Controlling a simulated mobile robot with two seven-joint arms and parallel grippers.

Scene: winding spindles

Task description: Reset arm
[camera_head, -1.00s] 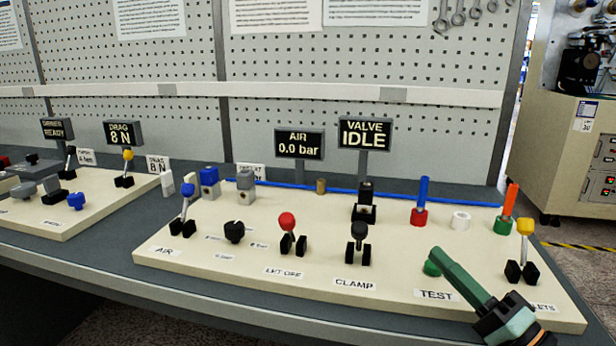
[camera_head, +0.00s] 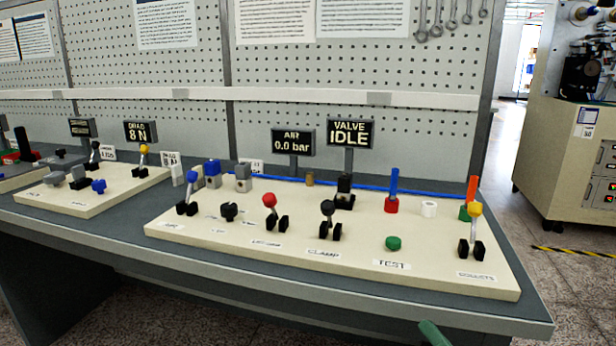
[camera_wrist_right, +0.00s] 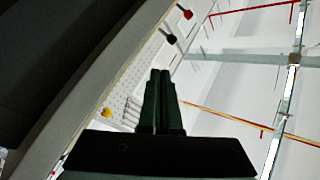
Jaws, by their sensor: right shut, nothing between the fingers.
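My right gripper (camera_head: 434,334) shows only as a green fingertip at the bottom edge of the head view, in front of and below the bench edge. In the right wrist view its two dark green fingers (camera_wrist_right: 162,100) lie together with nothing between them. It is apart from the cream control board (camera_head: 220,238). The green TEST button (camera_head: 393,243) is uncovered on the board. The displays read AIR 0.0 bar (camera_head: 293,141) and VALVE IDLE (camera_head: 348,132). My left gripper is not in view.
The board carries a red-knobbed lever (camera_head: 269,201), the black CLAMP lever (camera_head: 327,208) and a yellow-knobbed lever (camera_head: 475,210). A second board (camera_head: 90,203) stands at the left. A cream cabinet (camera_head: 560,150) stands at the right. Open floor (camera_head: 570,285) lies in front of it.

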